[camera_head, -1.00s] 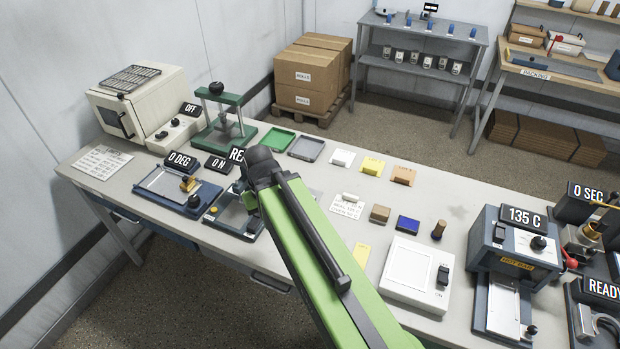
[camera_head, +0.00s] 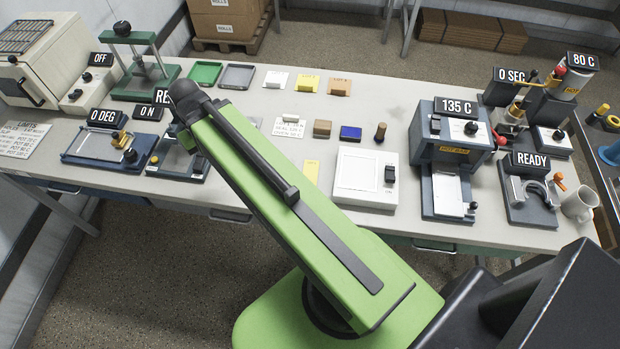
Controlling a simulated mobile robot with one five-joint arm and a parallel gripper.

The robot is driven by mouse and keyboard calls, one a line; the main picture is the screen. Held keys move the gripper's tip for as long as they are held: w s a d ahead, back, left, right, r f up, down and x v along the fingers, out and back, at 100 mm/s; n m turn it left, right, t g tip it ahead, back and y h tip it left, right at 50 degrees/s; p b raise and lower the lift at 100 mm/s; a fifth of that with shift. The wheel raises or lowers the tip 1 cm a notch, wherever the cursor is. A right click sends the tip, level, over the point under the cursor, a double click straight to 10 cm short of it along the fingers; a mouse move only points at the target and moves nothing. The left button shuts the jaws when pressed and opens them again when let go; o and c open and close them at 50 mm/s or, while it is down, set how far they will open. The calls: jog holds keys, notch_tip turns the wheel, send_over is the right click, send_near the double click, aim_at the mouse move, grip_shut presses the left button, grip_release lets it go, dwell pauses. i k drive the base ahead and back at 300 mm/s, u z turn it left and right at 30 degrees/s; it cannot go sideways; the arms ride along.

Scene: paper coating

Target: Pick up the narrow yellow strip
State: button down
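A narrow yellow strip (camera_head: 312,171) lies flat on the table, just left of the white square device. A wider yellow piece (camera_head: 307,83) with a small block on it lies farther back, between a white one and an orange one. My green arm reaches up and left across the table, and its dark wrist end is left of the narrow strip. My gripper's fingers do not show; they are hidden beyond the wrist end. The strip lies on the table to the right of my arm, with nothing visibly touching it.
The white square device (camera_head: 364,198) stands right of the strip. A heated press (camera_head: 447,150) reading 135 C is farther right. A blue block (camera_head: 350,133), a brown block (camera_head: 322,128) and a dark peg (camera_head: 380,132) stand behind. A blue tray device (camera_head: 108,147) is at left.

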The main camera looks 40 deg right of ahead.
aim_at(311, 168)
jog(key=z, duration=0.2)
jog(key=k, duration=1.5)
jog(key=u, duration=0.85)
jog(key=i, duration=1.05)
jog(key=u, duration=0.1)
